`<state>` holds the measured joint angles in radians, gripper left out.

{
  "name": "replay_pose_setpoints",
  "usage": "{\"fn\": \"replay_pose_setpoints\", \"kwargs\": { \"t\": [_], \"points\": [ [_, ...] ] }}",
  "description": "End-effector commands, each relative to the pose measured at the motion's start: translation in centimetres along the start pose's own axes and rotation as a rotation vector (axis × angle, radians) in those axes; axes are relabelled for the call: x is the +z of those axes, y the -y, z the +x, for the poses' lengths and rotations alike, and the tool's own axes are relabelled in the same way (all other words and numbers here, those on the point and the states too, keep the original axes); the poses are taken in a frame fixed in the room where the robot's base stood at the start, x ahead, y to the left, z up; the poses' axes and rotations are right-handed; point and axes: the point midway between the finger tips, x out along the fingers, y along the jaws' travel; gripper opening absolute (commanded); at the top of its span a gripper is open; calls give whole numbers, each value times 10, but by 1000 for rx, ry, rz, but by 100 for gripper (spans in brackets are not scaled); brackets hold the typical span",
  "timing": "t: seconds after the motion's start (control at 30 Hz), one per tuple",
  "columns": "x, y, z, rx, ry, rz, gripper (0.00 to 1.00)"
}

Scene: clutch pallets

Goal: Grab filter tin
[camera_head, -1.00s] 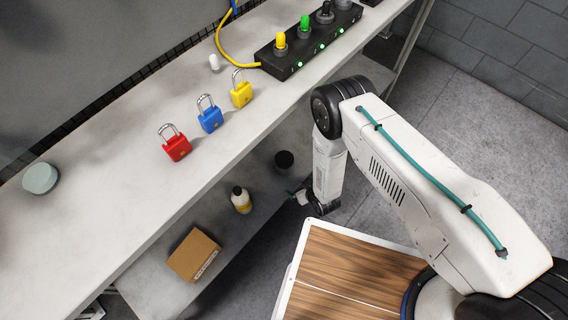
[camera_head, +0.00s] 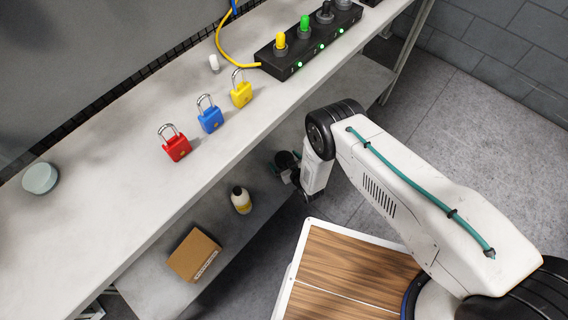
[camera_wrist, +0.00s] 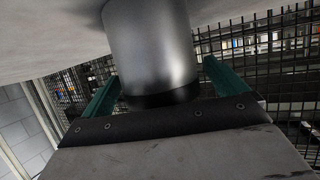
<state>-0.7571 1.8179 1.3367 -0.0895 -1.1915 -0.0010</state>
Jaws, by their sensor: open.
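The filter tin (camera_head: 285,158) is a dark round can on the lower shelf in the head view, partly covered by my gripper (camera_head: 281,168). In the wrist view the tin (camera_wrist: 152,48) is a grey metallic cylinder with a black band at its near end. My gripper (camera_wrist: 162,84) is open there, with one green finger on each side of the tin. The tin stands between the fingers, and a gap shows on the right; contact on the left cannot be told.
A cream bottle (camera_head: 241,201) and a cardboard box (camera_head: 194,255) stand on the lower shelf (camera_head: 222,223), left of the tin. The upper worktop (camera_head: 105,180) overhangs it and bears red, blue and yellow padlocks. Mesh fencing shows in the wrist view.

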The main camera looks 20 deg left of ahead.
Motion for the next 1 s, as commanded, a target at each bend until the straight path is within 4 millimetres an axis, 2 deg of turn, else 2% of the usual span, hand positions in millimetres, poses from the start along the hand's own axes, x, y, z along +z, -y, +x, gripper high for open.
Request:
{"fn": "replay_pose_setpoints", "kwargs": {
  "t": [0.2, 0.27, 0.4, 0.43, 0.77, 1.0],
  "points": [
    [0, 0, 1, 0, 1, 0, 97],
    [0, 0, 1, 0, 1, 0, 83],
    [0, 0, 1, 1, 1, 0, 44],
    [0, 0, 1, 1, 1, 0, 42],
    [-2, 0, 1, 1, -1, 0, 42],
    [-16, 1, -4, -2, -1, -1, 42]
  ]
}}
